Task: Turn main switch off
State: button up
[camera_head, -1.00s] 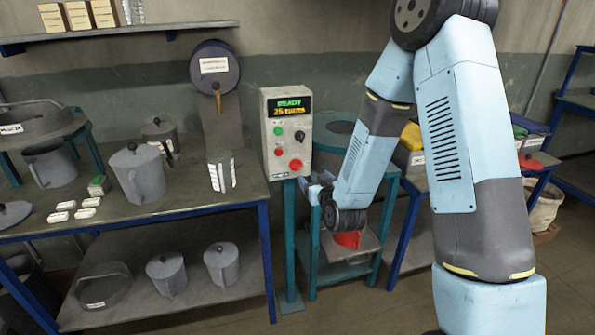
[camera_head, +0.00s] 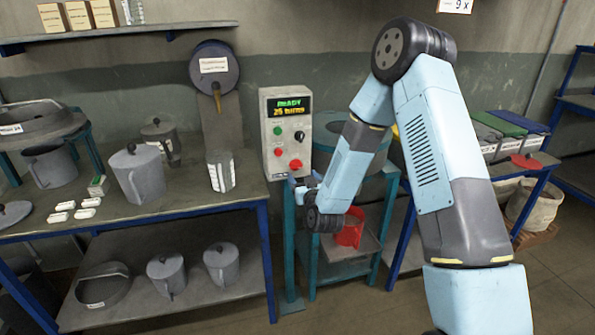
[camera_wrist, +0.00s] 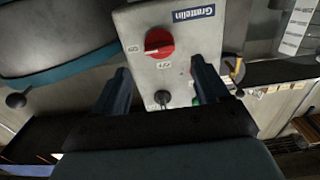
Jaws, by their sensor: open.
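The main switch is a red rotary knob (camera_head: 296,165) at the lower right of the grey control box (camera_head: 268,158). In the wrist view the box appears upside down, with the red knob (camera_wrist: 158,42) near its top, beyond the fingertips and roughly between them. Small labels sit beside the knob; its exact setting is unclear. My gripper (camera_wrist: 158,82) is open and empty, with one finger on each side of the view. In the head view my gripper (camera_head: 305,188) is just below and right of the knob, apart from it.
A black knob (camera_head: 299,135), a green button (camera_head: 278,131) and a red button (camera_head: 278,152) share the panel. The lit display (camera_head: 290,107) reads READY, 25 turns. A red jug (camera_head: 349,232) stands on a low shelf behind my wrist. A cluttered workbench (camera_head: 190,193) lies left.

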aim_at(297, 167)
jog(key=shift+x, duration=2.95)
jog(key=shift+c, duration=0.3)
jog(key=c, duration=0.9)
jog(key=shift+a, duration=0.15)
jog(key=shift+c, duration=0.5)
